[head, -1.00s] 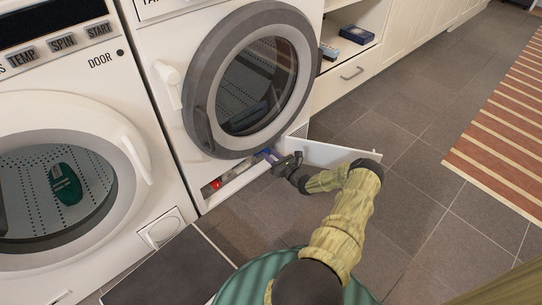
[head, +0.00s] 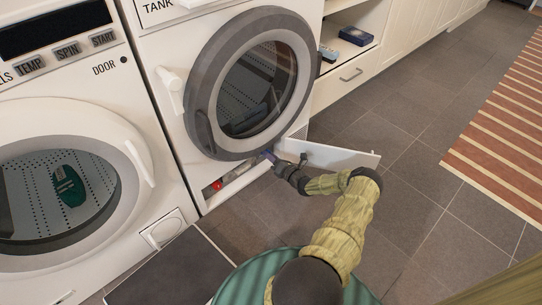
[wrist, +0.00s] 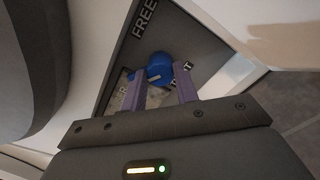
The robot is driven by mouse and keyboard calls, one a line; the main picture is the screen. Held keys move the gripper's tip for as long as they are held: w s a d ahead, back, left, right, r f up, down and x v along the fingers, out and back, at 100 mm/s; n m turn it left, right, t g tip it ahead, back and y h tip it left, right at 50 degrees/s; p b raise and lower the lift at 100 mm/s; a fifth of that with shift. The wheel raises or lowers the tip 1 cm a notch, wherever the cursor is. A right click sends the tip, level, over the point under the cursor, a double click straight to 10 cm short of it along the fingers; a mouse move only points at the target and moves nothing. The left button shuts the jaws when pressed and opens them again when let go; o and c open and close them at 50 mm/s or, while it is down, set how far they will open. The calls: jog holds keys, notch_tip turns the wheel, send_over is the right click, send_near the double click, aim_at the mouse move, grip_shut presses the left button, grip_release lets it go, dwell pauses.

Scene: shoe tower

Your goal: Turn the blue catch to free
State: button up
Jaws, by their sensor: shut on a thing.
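The blue catch (wrist: 160,68) sits on a dark panel inside the low opening of the right-hand machine. In the wrist view the word FREE (wrist: 145,18) is printed above and left of it; another label to its lower right is partly covered. My gripper (wrist: 161,82) has its two purple fingers on either side of the catch, shut on it. The fingers hide part of the catch, so which label it points at is unclear. In the head view my gripper (head: 271,157) reaches into the low opening, and the catch cannot be told apart from the fingers.
A white flap (head: 345,157) stands open right of my gripper. A red knob (head: 216,185) shows at the opening's left end. The round door (head: 252,85) overhangs above. A second machine holds a green shoe (head: 68,186). Floor to the right is clear.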

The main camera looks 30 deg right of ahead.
jog(key=m, duration=1.1)
jog(key=shift+f+b, duration=0.15)
jog(key=shift+b, duration=0.25)
jog(key=shift+m, duration=0.3)
jog(key=o, duration=1)
jog(key=shift+s, duration=0.1)
jog(key=s+p, duration=0.2)
jog(key=s, duration=0.3)
jog(key=s+d+p, duration=0.1)
jog(key=s+p, duration=0.2)
jog(key=s, duration=0.3)
jog(key=s+d+p, duration=0.1)
jog(key=s+p, duration=0.1)
jog(key=s, duration=0.4)
jog(key=shift+s+d+p, duration=0.1)
jog(key=shift+d+p, duration=0.15)
jog(key=shift+p, duration=0.05)
